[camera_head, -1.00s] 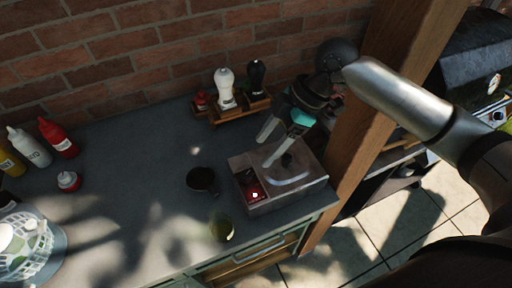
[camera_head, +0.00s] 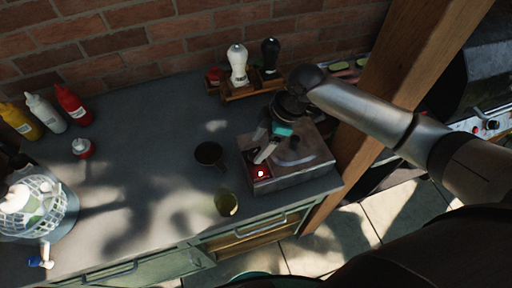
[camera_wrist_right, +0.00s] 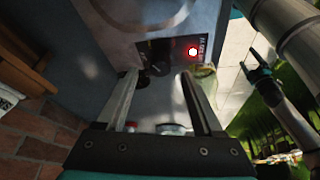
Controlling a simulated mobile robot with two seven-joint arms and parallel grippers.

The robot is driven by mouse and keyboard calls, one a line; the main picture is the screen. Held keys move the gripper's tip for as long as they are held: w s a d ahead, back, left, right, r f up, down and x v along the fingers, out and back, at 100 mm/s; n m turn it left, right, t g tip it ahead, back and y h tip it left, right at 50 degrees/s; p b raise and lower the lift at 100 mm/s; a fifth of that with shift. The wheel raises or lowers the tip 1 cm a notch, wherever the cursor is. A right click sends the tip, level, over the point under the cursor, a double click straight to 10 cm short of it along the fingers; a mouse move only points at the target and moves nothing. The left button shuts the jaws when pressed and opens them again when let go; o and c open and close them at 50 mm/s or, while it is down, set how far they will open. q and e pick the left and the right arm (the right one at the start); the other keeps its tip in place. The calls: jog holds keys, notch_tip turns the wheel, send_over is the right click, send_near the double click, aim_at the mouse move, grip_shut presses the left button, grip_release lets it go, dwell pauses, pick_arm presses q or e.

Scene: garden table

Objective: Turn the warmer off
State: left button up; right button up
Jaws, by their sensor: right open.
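The warmer (camera_head: 312,165) is a grey metal box at the right end of the counter. A red light (camera_head: 260,173) glows on its dark front-left panel; the light also shows in the right wrist view (camera_wrist_right: 192,51). My right gripper (camera_head: 260,155) is open and empty over the warmer, its fingers pointing toward the panel. In the right wrist view the fingertips (camera_wrist_right: 160,75) stand on both sides of the panel's lower edge. I cannot tell whether they touch it.
A dark cup (camera_head: 208,153) and a greenish glass (camera_head: 227,203) stand left of the warmer. A wooden rack (camera_head: 240,92) with white and black shakers is behind. A wooden post (camera_head: 385,110) rises close on the right. The counter's middle is mostly clear.

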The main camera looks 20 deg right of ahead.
aim_at(254, 155)
jog(key=shift+x, duration=1.3)
grip_shut()
